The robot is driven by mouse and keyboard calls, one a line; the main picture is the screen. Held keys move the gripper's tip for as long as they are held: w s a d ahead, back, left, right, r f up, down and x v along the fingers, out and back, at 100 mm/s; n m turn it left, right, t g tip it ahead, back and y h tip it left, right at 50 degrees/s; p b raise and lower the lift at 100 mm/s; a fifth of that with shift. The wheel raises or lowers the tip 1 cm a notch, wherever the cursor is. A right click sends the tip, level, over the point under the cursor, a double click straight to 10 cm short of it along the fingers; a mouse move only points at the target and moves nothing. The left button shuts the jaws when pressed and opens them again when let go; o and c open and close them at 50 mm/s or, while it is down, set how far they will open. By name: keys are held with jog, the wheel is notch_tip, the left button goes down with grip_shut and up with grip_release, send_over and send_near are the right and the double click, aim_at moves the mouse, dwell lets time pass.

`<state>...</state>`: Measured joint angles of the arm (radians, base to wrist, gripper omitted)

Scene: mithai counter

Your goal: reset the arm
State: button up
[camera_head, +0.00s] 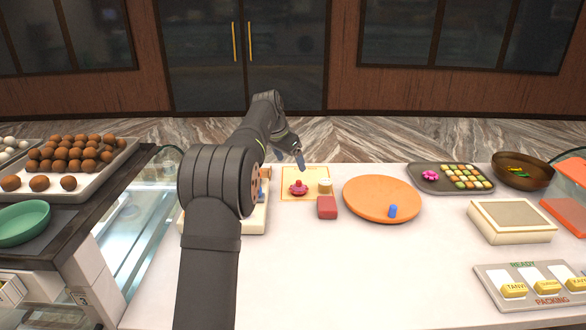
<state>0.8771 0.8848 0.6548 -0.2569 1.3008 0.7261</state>
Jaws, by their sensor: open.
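My arm rises from the bottom of the head view and reaches away over the counter (330,280). My gripper (290,158) is open above the far edge of the counter. It is above and a little left of a yellow mat (318,174). A pinkish-red flower-like item (298,188) and a small tan cylinder (325,186) sit on the mat. I see nothing between the fingers, though they are small in this view. My arm partly hides a cream device (252,218) on the counter behind it.
A red block (327,208) is by the mat. Right of it are an orange disc (368,196) bearing a blue piece (393,211), a dark sweets tray (421,184), a brown bowl (530,184), a cream scale (512,238) and a packing tray (490,274). The front middle counter is clear.

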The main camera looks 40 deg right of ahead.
aim_at(298, 181)
jog(key=shift+a+r, duration=0.1)
jog(key=shift+r, duration=0.1)
jog(key=x, duration=1.2)
jog(key=shift+f, duration=0.2)
notch_tip(298, 181, up, 3)
jog(key=shift+f, duration=0.25)
jog(key=shift+r, duration=0.75)
